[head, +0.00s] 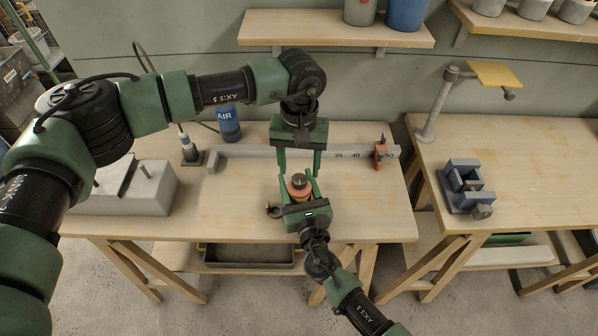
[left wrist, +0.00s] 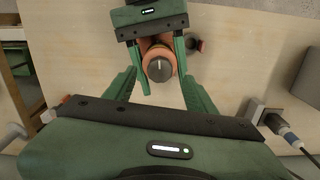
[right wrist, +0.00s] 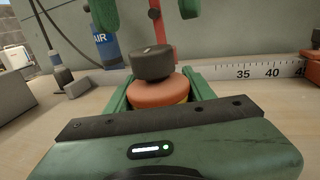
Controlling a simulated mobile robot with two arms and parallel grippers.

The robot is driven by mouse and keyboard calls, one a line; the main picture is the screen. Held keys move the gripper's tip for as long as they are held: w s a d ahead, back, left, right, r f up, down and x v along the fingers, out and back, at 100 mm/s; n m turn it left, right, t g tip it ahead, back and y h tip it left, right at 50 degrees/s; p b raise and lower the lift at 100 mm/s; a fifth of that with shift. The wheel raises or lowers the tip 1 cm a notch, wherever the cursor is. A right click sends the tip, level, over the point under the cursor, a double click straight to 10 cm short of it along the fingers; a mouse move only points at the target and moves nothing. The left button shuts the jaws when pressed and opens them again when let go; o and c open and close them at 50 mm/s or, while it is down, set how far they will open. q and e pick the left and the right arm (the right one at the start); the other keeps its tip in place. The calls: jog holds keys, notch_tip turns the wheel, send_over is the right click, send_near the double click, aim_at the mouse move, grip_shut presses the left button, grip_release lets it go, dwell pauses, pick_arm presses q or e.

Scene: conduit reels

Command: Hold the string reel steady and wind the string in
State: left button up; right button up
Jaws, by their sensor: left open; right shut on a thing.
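The string reel (head: 299,195) stands upright near the front of the left bench, with an orange-red flange and a dark knob (right wrist: 152,63) on top. The knob also shows in the left wrist view (left wrist: 159,66). My right gripper (head: 298,186) is shut on the reel low down, one finger on each side. My left gripper (head: 299,172) points down above the reel, open, its fingers apart and clear of the knob. A small dark round piece with some red (head: 273,211) lies beside the reel. I cannot make out the string.
A long grey ruler beam (head: 260,151) with a red slider (head: 380,153) lies behind the reel. A grey block (head: 130,188), a small dark fixture (head: 190,152) and a blue AIR bottle (head: 229,124) stand left. A blue-grey vise (head: 467,186) sits on the right bench.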

aim_at(299, 178)
pick_arm(q)
notch_tip(299, 178, up, 9)
jog(key=shift+f, duration=0.2)
dwell(0.3)
pick_arm(e)
jog(key=o, duration=1.7)
jog(key=shift+c, duration=0.2)
